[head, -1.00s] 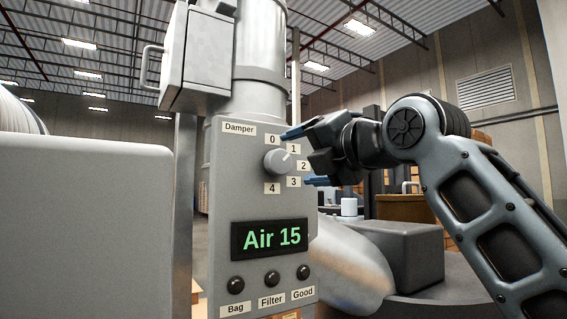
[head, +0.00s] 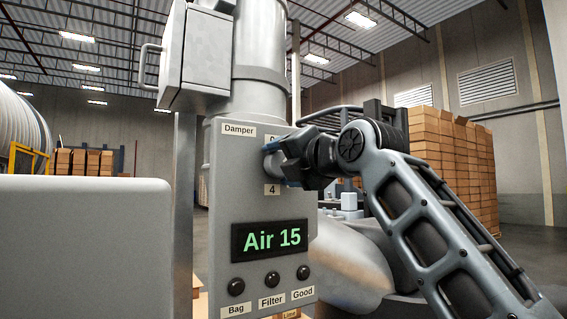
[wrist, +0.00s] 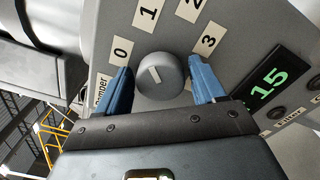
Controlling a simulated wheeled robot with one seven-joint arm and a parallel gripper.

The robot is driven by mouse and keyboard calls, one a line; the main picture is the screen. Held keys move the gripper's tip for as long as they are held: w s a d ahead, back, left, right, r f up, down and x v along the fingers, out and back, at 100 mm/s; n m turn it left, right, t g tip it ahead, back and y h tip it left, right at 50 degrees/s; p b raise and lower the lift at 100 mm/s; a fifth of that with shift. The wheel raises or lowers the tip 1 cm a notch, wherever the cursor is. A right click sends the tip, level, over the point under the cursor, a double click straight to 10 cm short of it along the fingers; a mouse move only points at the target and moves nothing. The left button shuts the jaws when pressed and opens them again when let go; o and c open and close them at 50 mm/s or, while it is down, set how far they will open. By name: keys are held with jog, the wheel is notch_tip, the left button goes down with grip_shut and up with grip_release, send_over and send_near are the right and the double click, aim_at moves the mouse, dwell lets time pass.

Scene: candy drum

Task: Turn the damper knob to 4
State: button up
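The round grey damper knob (wrist: 172,72) sits on the panel's upper part, with a white mark toward its upper left in the wrist view, roughly on the 0 and 1 side. Around it are the labels 0 (wrist: 120,50), 1 (wrist: 147,15), 2 (wrist: 190,8) and 3 (wrist: 208,40). The 4 label (head: 272,190) shows in the head view. My gripper (wrist: 162,88) is open, one blue finger on each side of the knob; I cannot tell whether either touches it. In the head view my gripper (head: 283,165) hides most of the knob and labels 1 to 3.
Below the knob are a display (head: 270,239) reading "Air 15" and three black buttons (head: 271,279) labelled Bag, Filter and Good. A grey box with a handle (head: 195,60) is above left. A large grey block (head: 85,245) fills the lower left. Stacked cartons (head: 455,150) stand behind my arm.

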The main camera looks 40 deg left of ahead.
jog(key=c, duration=0.7)
jog(key=shift+c, duration=0.2)
jog(key=shift+m, duration=0.3)
jog(key=shift+s+a+f+m+p, duration=0.15)
jog(key=shift+m+p, duration=1.15)
jog(key=shift+m, duration=3.05)
jog(key=shift+w+d+f+m+p, duration=0.1)
jog(key=shift+m+p, duration=1.25)
jog(key=shift+m, duration=3.05)
jog(key=shift+s+a+f+m+p, duration=0.15)
jog(key=shift+m+p, duration=1.15)
jog(key=shift+m, duration=3.05)
jog(key=shift+d, duration=0.1)
